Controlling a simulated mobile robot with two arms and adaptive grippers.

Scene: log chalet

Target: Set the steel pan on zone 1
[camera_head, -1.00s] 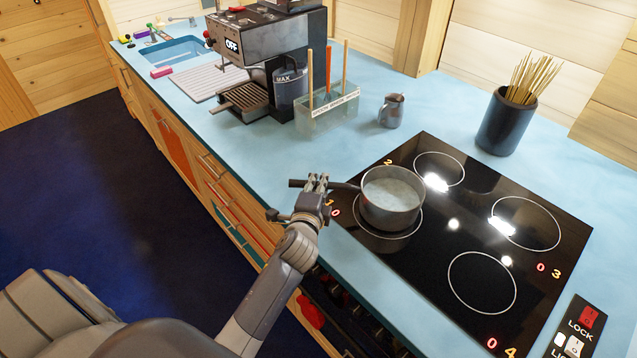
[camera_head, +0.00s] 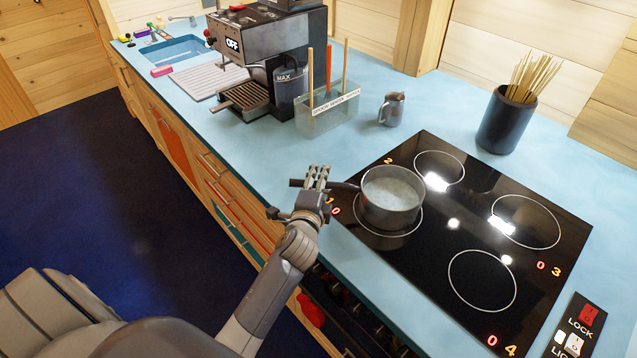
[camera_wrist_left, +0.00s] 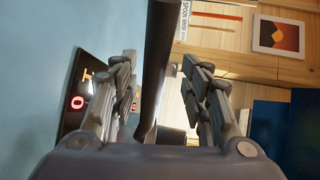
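The steel pan (camera_head: 392,195) is upright over the zone 1 ring (camera_head: 356,226) at the hob's near left. Part of the ring shows around its base, and it appears to rest on the glass. Its dark handle (camera_head: 343,186) points left, over the counter. My left gripper (camera_head: 317,178) is at the handle. In the left wrist view, the handle (camera_wrist_left: 156,55) passes between the two spread fingers of my left gripper (camera_wrist_left: 160,85), with gaps visible on both sides. My right gripper is not in view.
The black hob (camera_head: 440,250) has other bare rings. A steel jug (camera_head: 391,109), a clear utensil holder (camera_head: 327,112) and a coffee machine (camera_head: 262,55) stand behind. A dark pot of sticks (camera_head: 506,122) stands at the back right. Switches (camera_head: 580,328) are at lower right.

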